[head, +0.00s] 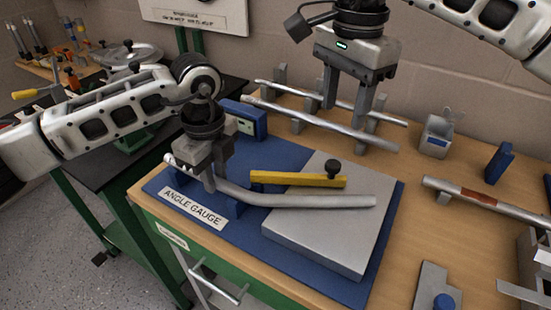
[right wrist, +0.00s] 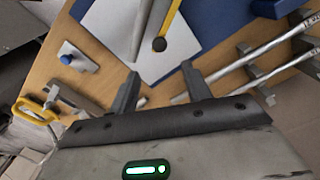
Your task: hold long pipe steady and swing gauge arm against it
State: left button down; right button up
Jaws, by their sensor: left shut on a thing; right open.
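The long pipe (head: 310,201) is a grey tube with a bend near its left end. It lies across the blue angle gauge base and the grey plate (head: 325,241). My left gripper (head: 209,184) is shut on the pipe near its left end. The yellow gauge arm (head: 285,180) lies behind the pipe, with a black knob (head: 332,167) near its right end. A narrow gap shows between arm and pipe, widening to the right. In the right wrist view, the gauge arm (right wrist: 172,14) and pipe (right wrist: 142,26) show beyond the fingers. My right gripper (head: 345,120) is open and empty, above the table behind the gauge.
Pipes (head: 300,123) lie on a rack behind the gauge, close to my right gripper. A pipe with a reddish-brown band (head: 477,196), a grey holder (head: 437,137) and a blue-knobbed plate (head: 437,287) are at the right.

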aim_at(335, 166)
jog(key=shift+n, duration=0.8)
notch_tip(335, 166, down, 11)
jog(key=shift+f, duration=0.1)
grip_shut()
jog(key=shift+s+a+m, duration=0.15)
jog(key=shift+s+m, duration=0.75)
jog(key=shift+s, duration=0.25)
grip_release()
